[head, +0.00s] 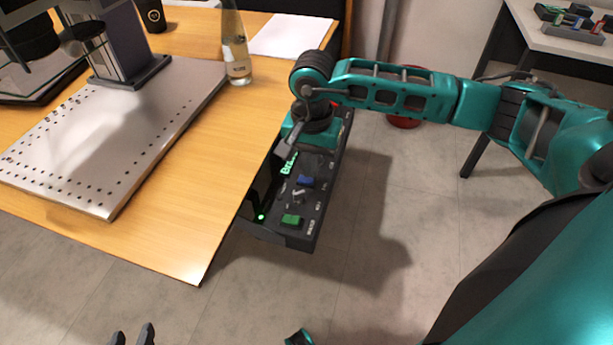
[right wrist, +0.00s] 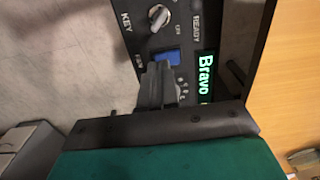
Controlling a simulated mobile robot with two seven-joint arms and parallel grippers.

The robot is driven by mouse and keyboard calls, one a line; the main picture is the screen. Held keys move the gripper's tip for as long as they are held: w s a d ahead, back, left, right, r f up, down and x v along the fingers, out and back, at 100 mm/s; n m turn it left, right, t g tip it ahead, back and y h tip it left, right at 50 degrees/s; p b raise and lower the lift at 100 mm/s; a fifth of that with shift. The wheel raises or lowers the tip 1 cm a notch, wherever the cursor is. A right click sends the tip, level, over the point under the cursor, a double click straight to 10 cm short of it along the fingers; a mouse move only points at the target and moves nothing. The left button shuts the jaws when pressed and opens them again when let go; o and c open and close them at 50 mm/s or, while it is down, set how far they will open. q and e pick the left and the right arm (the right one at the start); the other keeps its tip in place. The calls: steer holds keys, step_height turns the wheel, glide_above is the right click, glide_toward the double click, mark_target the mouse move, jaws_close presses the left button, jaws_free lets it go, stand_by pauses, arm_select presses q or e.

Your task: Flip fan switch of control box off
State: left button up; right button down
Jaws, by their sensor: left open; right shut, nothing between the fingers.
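The black control box (head: 317,215) sits beside the table's right edge, its panel facing up. It carries a blue switch (head: 305,182), a key switch (head: 298,195) and a lit green switch (head: 291,219). My right gripper (head: 290,146) is over the far part of the panel. In the right wrist view my shut right fingers (right wrist: 160,84) are close to the blue switch (right wrist: 163,58); I cannot tell whether they touch. The key switch (right wrist: 158,17) is beyond it. The label by the blue switch is too small to read surely. My left gripper (head: 132,337) is open and empty at the bottom edge.
The wooden table (head: 205,210) holds a perforated metal plate (head: 120,125) with a machine column (head: 115,40), a bottle (head: 236,50) and paper (head: 290,35). Another table (head: 570,38) stands at the far right. The floor in front of the box is clear.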

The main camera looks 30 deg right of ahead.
steer(key=shift+f+b, duration=0.35)
steer(key=shift+f, duration=0.1)
steer(key=shift+f+b, duration=0.4)
stand_by(0.3)
steer(key=shift+r+p, duration=2.3)
steer(key=shift+r, duration=1.3)
steer(key=shift+f, duration=0.1)
